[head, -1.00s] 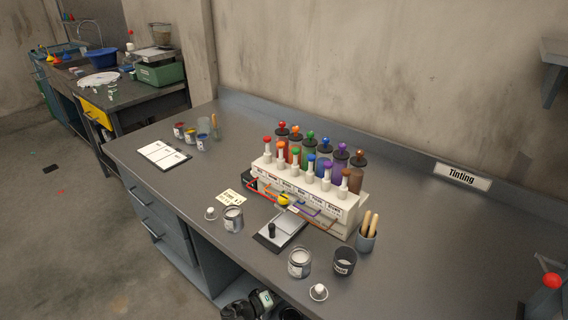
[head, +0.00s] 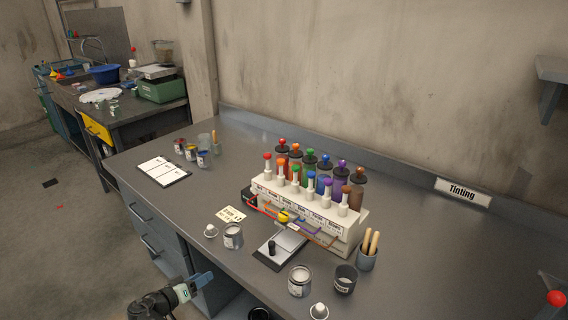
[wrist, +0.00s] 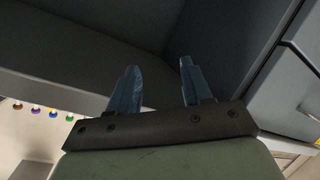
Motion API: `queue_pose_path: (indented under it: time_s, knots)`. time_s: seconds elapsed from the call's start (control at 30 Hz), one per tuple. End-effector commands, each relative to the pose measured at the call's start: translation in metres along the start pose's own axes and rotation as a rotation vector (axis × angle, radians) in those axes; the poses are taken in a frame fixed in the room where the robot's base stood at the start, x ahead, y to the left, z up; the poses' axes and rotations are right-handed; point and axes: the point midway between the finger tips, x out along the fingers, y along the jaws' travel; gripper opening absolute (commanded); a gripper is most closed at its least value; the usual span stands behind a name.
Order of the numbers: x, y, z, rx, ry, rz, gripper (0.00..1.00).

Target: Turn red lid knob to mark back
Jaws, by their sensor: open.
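The red lid knob (head: 282,142) tops the leftmost canister in the back row of the tinting machine (head: 310,212). Its canister is partly hidden by the front row of pumps, where another red knob (head: 267,156) stands. The mark is too small to make out. My gripper (head: 203,281) is in front of the bench's drawer side at lower left, below the top and far from the knob. In the wrist view my gripper (wrist: 158,82) has its two blue fingers apart with nothing between them.
The bench's right side is mostly clear.

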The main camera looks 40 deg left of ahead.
Motion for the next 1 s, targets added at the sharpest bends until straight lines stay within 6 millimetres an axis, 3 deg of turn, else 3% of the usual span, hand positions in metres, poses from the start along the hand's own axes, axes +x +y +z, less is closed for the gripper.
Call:
queue_pose_path:
  time_s: [0.03,0.1,0.33,0.43,0.77,1.0]
  knots:
    - [-0.005,-0.008,-0.024,0.058,0.003,-0.033,0.49]
    - [-0.012,-0.016,-0.05,0.139,0.004,-0.08,0.49]
    - [-0.036,-0.031,-0.135,0.383,-0.004,-0.221,0.49]
    - [-0.034,-0.026,-0.164,0.495,-0.052,-0.252,0.49]
    - [0.031,0.033,-0.234,0.928,-0.461,-0.204,0.49]
    - [0.061,0.096,-0.301,1.253,-0.811,-0.172,0.49]
